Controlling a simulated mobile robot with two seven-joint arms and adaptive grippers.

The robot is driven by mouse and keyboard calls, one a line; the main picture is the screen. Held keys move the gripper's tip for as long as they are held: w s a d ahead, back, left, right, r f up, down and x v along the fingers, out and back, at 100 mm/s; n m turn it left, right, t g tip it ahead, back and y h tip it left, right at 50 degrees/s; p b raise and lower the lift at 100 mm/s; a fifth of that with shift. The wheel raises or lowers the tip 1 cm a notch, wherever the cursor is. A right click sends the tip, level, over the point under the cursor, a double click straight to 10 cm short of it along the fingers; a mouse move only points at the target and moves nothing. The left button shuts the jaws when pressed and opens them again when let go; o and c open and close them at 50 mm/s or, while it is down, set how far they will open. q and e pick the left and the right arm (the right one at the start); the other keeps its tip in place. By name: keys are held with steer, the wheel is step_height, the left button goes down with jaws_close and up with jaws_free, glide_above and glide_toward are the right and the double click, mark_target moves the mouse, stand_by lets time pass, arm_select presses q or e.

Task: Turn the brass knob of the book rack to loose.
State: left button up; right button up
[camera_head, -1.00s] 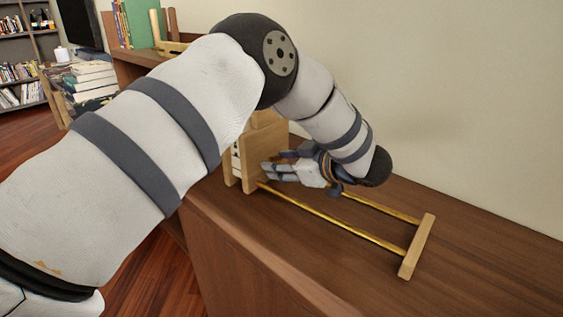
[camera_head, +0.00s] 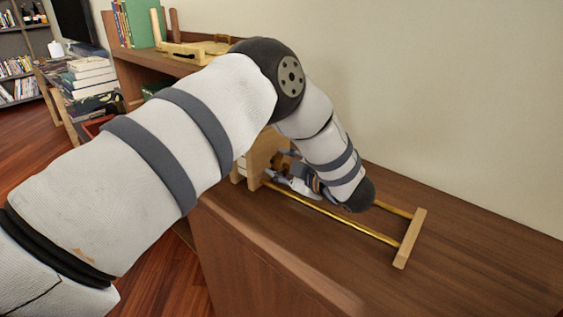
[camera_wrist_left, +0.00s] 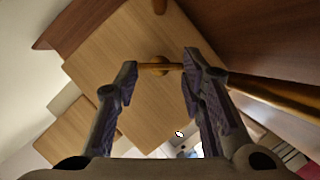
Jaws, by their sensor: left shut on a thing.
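The book rack has an upright wooden panel (camera_head: 263,152), two brass rails (camera_head: 340,217) and a wooden end bar (camera_head: 409,239). It stands on the brown shelf top. My left gripper (camera_head: 277,171) is at the panel, on the side facing the end bar. In the left wrist view, the brass knob (camera_wrist_left: 161,69) sticks out from the panel face (camera_wrist_left: 135,45). In the head view my gripper and wrist largely hide the knob. My right gripper is not in view.
A brass rail (camera_wrist_left: 275,92) runs close beside the right finger in the left wrist view. A wall is behind the shelf. A wooden tray (camera_head: 195,50) and a green book (camera_head: 140,22) stand on the shelf further back. The front right of the shelf top (camera_head: 480,255) is clear.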

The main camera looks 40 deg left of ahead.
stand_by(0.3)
arm_select(q)
steer(key=o, duration=1.1)
steer(key=shift+o, duration=0.2)
